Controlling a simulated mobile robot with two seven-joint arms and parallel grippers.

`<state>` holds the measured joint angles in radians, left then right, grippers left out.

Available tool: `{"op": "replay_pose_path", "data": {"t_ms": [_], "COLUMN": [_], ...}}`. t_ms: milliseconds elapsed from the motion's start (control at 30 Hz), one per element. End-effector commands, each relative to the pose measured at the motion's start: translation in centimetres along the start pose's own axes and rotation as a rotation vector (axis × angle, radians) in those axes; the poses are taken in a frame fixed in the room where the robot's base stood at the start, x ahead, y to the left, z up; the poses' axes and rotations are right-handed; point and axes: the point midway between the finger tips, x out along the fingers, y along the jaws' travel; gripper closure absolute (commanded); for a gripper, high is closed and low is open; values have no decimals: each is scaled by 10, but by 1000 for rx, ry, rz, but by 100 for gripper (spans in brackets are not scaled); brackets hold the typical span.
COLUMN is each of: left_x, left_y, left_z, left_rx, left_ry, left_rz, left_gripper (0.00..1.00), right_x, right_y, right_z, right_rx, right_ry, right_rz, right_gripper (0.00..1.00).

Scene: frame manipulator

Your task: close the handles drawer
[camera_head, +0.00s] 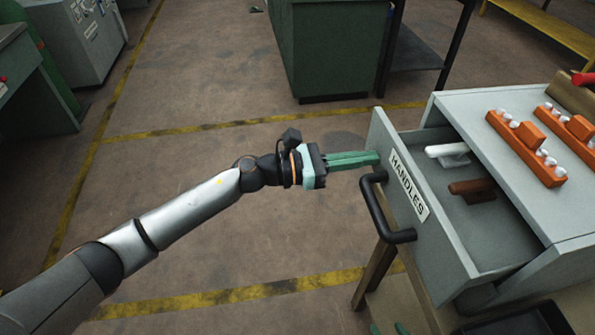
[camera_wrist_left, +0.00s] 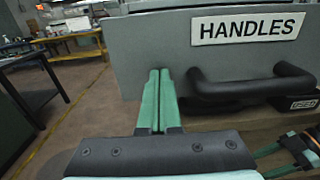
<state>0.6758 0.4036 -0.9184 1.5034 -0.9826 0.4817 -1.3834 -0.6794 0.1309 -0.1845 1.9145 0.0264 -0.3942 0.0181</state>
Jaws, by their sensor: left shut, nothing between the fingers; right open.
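The grey drawer labelled HANDLES (camera_head: 407,187) stands pulled out of its cabinet, with a black bar handle (camera_head: 387,207) on its front. A white handle piece (camera_head: 447,151) and a brown one (camera_head: 473,189) lie inside. My left gripper (camera_head: 378,158) is shut and empty, its green fingertips at the far-left part of the drawer front. In the left wrist view the fingers (camera_wrist_left: 157,75) point at the front panel, left of the bar handle (camera_wrist_left: 250,85); I cannot tell whether they touch. My right gripper (camera_head: 388,329) is open at the bottom edge, mostly cut off, below the drawer.
Orange holders (camera_head: 527,147) with white knobs stand on the grey cabinet top (camera_head: 470,112). A second, lower drawer label (camera_wrist_left: 303,104) shows partly in the left wrist view. A green cabinet (camera_head: 330,50) stands at the back. The floor left of the drawer is clear.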

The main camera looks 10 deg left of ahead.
Motion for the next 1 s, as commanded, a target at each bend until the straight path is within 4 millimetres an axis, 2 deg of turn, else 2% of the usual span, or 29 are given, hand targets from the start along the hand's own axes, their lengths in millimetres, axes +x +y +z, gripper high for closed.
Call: {"op": "replay_pose_path", "data": {"t_ms": [33, 200, 400, 633, 1000], "left_x": [15, 54, 86, 104, 108], "left_y": [-1, -1, 0, 0, 0], "left_z": [-3, -3, -3, -2, 2], "left_rx": [1, 1, 0, -1, 0], "left_ry": [-3, -2, 0, 1, -3], "left_rz": [-3, -2, 0, 1, 3], "left_gripper": [100, 100, 100, 100, 100], "right_x": [6, 15, 23, 28, 28], "right_y": [0, 1, 2, 3, 2], "right_z": [6, 16, 25, 29, 30], "right_rx": [0, 0, 0, 0, 0], "right_ry": [0, 1, 1, 1, 1], "right_rz": [0, 0, 0, 1, 1], "right_gripper": [43, 43, 43, 43, 43]}}
